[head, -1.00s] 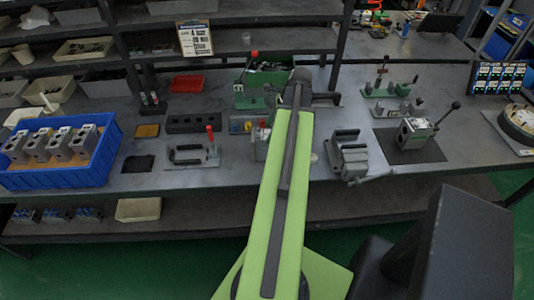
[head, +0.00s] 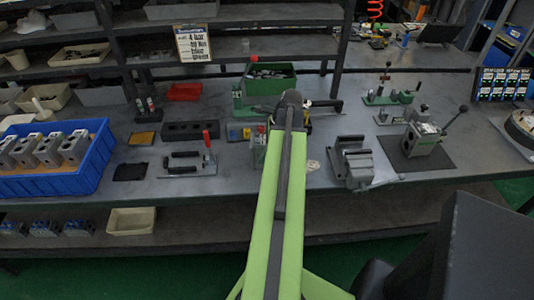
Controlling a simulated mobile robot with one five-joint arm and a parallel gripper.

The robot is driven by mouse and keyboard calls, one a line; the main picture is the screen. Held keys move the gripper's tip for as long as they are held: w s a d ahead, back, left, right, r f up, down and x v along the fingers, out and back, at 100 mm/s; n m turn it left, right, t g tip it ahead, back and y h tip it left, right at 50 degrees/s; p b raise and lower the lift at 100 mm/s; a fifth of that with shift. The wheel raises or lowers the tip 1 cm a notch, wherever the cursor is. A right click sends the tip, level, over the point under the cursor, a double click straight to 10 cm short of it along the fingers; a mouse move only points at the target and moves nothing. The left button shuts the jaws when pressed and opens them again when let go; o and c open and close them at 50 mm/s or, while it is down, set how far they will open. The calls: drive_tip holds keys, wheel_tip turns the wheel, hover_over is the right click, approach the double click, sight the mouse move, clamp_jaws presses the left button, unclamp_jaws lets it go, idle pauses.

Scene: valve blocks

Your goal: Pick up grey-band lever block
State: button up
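A grey valve block (head: 422,140) with a black-knobbed lever leaning up to the right stands on a black mat (head: 404,160) at the right of the bench. I take it for the lever block, but its band colour is too small to tell. My green arm reaches forward over the middle of the bench, well left of this block. My gripper is mostly hidden behind the end of the arm, and its fingers cannot be made out. Nothing is seen held.
A grey vise (head: 353,165) stands between my arm and the block. A blue crate (head: 95,165) with several grey blocks is at the left. A red-handled clamp (head: 190,163) lies left of my arm. Green fixtures (head: 388,97) stand behind the block.

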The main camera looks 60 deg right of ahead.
sight(264, 139)
clamp_jaws()
drive_tip(key=shift+r, duration=0.15)
idle(0.4)
wheel_tip(264, 139, up, 4)
drive_tip(key=p, duration=0.4)
drive_tip(key=shift+f, duration=0.2)
drive_tip(key=s+d+r+p, duration=0.1)
drive_tip(key=s+r+p, duration=0.1)
drive_tip(key=s, duration=0.1)
drive_tip(key=s+d+r+p, duration=0.2)
drive_tip(key=s, duration=0.1)
drive_tip(key=s+d+r+p, duration=0.2)
drive_tip(key=s, duration=0.1)
drive_tip(key=shift+r+p, duration=0.3)
drive_tip(key=shift+r, duration=0.05)
drive_tip(key=shift+s+d+r+p, duration=0.25)
drive_tip(key=shift+s+d+p, duration=0.05)
drive_tip(key=shift+s, duration=0.3)
